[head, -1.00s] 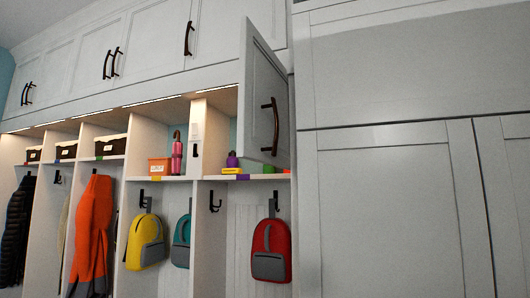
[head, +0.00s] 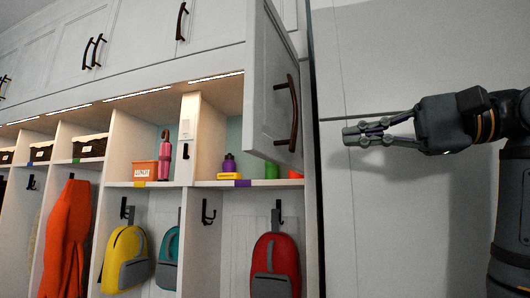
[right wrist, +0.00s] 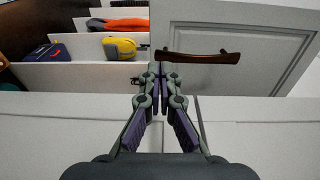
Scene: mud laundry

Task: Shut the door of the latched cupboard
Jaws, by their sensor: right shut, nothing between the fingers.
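The cupboard door (head: 271,95) is a pale grey panel with a dark curved handle (head: 293,113). It stands open, swung out over the shelf compartment at the right end of the cubbies. The door also shows in the right wrist view (right wrist: 268,72), with its brown handle (right wrist: 198,57) just beyond the fingertips. My right gripper (head: 348,135) is to the right of the door in the head view, apart from it, pointing left. Its fingers are together and empty, also in the right wrist view (right wrist: 157,72). My left gripper is not in view.
Under the door, the shelf holds a purple bottle (head: 229,164), a yellow item and small cups. Red (head: 275,265) and yellow (head: 126,257) backpacks hang below. A large flat grey cabinet front (head: 410,60) stands behind my right arm.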

